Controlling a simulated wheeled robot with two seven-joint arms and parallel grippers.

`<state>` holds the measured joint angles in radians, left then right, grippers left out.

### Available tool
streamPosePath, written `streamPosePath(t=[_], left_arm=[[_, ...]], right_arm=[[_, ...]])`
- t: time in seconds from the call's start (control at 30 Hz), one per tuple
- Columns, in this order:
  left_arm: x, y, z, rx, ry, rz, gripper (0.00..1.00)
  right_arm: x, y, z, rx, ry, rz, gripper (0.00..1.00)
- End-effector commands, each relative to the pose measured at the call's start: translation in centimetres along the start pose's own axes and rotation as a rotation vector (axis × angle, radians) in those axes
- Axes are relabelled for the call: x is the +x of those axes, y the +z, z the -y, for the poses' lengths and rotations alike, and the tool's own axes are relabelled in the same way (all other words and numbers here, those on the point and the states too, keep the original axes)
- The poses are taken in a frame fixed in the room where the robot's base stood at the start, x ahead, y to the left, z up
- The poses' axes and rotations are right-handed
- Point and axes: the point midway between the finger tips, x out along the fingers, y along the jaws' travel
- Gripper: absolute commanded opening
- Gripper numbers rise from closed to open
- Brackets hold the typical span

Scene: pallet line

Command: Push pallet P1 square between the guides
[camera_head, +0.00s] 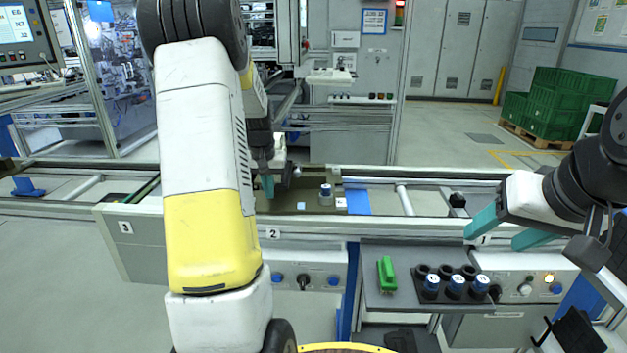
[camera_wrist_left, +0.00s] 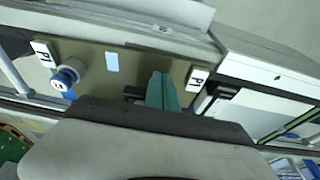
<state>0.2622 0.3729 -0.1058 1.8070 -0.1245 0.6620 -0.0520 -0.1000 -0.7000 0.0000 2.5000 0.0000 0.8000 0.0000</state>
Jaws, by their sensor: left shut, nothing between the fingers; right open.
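Pallet P1 (camera_head: 306,190) is an olive-brown plate on the conveyor at the middle of the head view, partly hidden behind my left arm. In the left wrist view, white P1 labels (camera_wrist_left: 197,77) show on it. The conveyor's front rail (camera_head: 390,229) runs along the near side. My right gripper (camera_head: 508,230) is open and empty over the rail at right.
A grey shelf (camera_head: 400,290) below the rail holds a green part (camera_head: 386,274) and several blue-topped cylinders (camera_head: 455,286). A control box with buttons (camera_head: 306,276) is under the rail. Green crates (camera_head: 560,103) stand far back right. A roller (camera_head: 404,200) lies right of the pallet.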

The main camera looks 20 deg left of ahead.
Motion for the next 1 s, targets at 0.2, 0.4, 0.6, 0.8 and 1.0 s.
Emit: streamPosePath(t=[0.2, 0.4, 0.6, 0.8, 1.0], left_arm=[[0.0, -0.1, 0.0, 0.0, 0.0, 0.0, 0.0], [0.1, -0.5, 0.0, 0.0, 0.0, 0.001, 0.0], [0.2, -0.9, 0.0, 0.0, 0.0, 0.0, 0.0], [0.3, -1.4, 0.0, 0.0, 0.0, -0.003, 0.0], [0.4, -1.9, -0.1, 0.001, 0.001, -0.005, 0.0]], right_arm=[[0.0, 0.0, 0.0, 0.0, 0.0, 0.0, 0.6], [0.0, 0.0, 0.0, 0.0, 0.0, 0.0, 0.6], [0.0, 0.0, 0.0, 0.0, 0.0, 0.0, 0.6], [0.0, 0.0, 0.0, 0.0, 0.0, 0.0, 0.6], [0.0, 0.0, 0.0, 0.0, 0.0, 0.0, 0.6]])
